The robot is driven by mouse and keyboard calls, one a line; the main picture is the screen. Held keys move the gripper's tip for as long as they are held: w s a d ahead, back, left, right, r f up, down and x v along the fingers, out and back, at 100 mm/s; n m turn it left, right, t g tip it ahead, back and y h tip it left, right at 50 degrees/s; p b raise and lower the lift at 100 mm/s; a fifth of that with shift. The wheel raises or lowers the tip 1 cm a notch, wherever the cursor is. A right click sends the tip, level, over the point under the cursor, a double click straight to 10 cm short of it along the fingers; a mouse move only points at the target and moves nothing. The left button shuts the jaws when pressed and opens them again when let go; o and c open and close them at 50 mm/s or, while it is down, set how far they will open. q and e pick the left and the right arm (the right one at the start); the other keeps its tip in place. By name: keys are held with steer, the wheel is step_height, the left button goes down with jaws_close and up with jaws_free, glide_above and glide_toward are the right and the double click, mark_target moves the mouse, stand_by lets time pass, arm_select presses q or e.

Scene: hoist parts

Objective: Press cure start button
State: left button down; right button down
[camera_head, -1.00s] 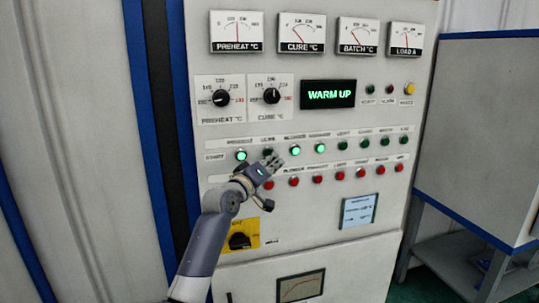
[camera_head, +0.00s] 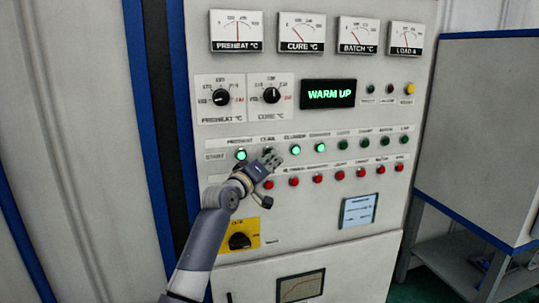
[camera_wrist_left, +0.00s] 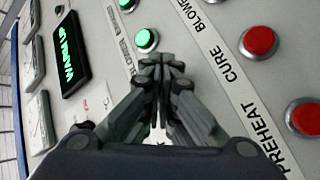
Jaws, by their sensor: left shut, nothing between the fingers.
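The control panel (camera_head: 400,215) has a row of start buttons above a row of red stop buttons. The cure start button (camera_head: 267,151) is mostly hidden behind my left gripper (camera_head: 271,156). Its lit state is hard to tell. My left gripper is shut and empty, its fingertips in front of that button in the head view. Contact cannot be told. In the left wrist view, the closed fingertips (camera_wrist_left: 162,64) are below the lit blower start button (camera_wrist_left: 147,40), and the cure start button cannot be made out. My right gripper is not in view.
The preheat (camera_head: 241,154), blower (camera_head: 295,149) and exhaust (camera_head: 320,147) start buttons glow green. The display (camera_head: 328,94) reads WARM UP. The red cure stop button (camera_wrist_left: 259,42) is right of the fingers in the wrist view. A yellow-plated rotary switch (camera_head: 239,240) sits below.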

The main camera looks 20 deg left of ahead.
arm_select(q)
steer(key=shift+w+a, duration=0.15)
steer(key=shift+w, duration=0.05)
stand_by(0.3)
steer(key=shift+r, duration=0.1)
steer(key=shift+s+d+p, duration=0.45)
steer(key=shift+s+p, duration=0.25)
steer(key=shift+s, duration=0.05)
steer(key=s+d+p, duration=0.1)
steer(key=s+p, duration=0.1)
steer(key=s+d+p, duration=0.1)
steer(key=s+p, duration=0.1)
steer(key=shift+d, duration=0.4)
stand_by(0.6)
